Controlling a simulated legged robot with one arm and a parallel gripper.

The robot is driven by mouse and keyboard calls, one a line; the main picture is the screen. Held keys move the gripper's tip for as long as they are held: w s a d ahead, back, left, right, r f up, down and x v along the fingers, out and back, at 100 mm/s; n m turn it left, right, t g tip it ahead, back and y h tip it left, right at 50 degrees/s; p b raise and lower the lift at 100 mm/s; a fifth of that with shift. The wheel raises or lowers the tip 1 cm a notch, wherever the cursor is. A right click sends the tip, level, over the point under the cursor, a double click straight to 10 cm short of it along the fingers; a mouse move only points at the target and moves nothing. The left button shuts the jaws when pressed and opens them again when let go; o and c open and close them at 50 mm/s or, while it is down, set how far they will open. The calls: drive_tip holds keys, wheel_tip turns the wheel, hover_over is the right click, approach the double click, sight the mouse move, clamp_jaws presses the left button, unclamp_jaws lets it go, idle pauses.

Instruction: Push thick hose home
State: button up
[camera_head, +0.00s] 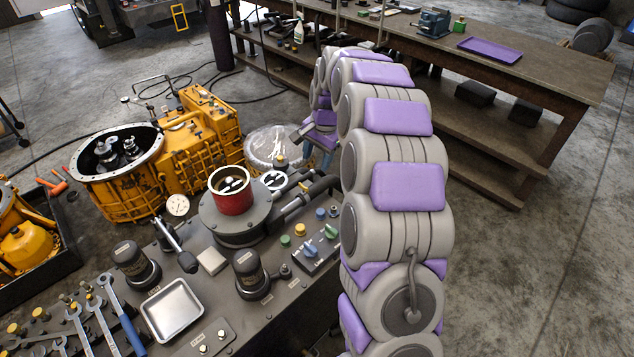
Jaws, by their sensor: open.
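My arm arches up on the right and comes down at its far end. My gripper (303,135) is small and partly hidden behind my arm. It is open, above and beside a round clear-walled container (262,150). A thick dark hose or pipe (318,188) runs on the test bench, right of the round dark housing (235,215) with a red ring (233,198). Its right end goes behind my arm, so I cannot tell how it is seated. I see no hose clearly between the jaws.
A yellow transmission case (195,135) stands behind the bench. A gauge (177,205), knobs (310,250), a metal tray (172,310) and wrenches (100,320) occupy the bench. A long workbench (540,78) with a purple tray (490,49) stands behind. Floor at right is clear.

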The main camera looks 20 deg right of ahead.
sight(318, 184)
drive_tip(key=w+d+f+m, duration=0.2)
drive_tip(key=w+d, duration=0.1)
drive_tip(key=d, duration=0.2)
drive_tip(key=w+f+b, duration=0.1)
drive_tip(key=f, duration=0.4)
drive_tip(key=w+a+f+b, duration=0.1)
drive_tip(key=f, duration=0.5)
drive_tip(key=w+f, duration=0.1)
drive_tip(key=f, duration=0.5)
drive_tip(key=shift+w+a+b, duration=0.25)
drive_tip(key=shift+a+b, duration=0.15)
clamp_jaws()
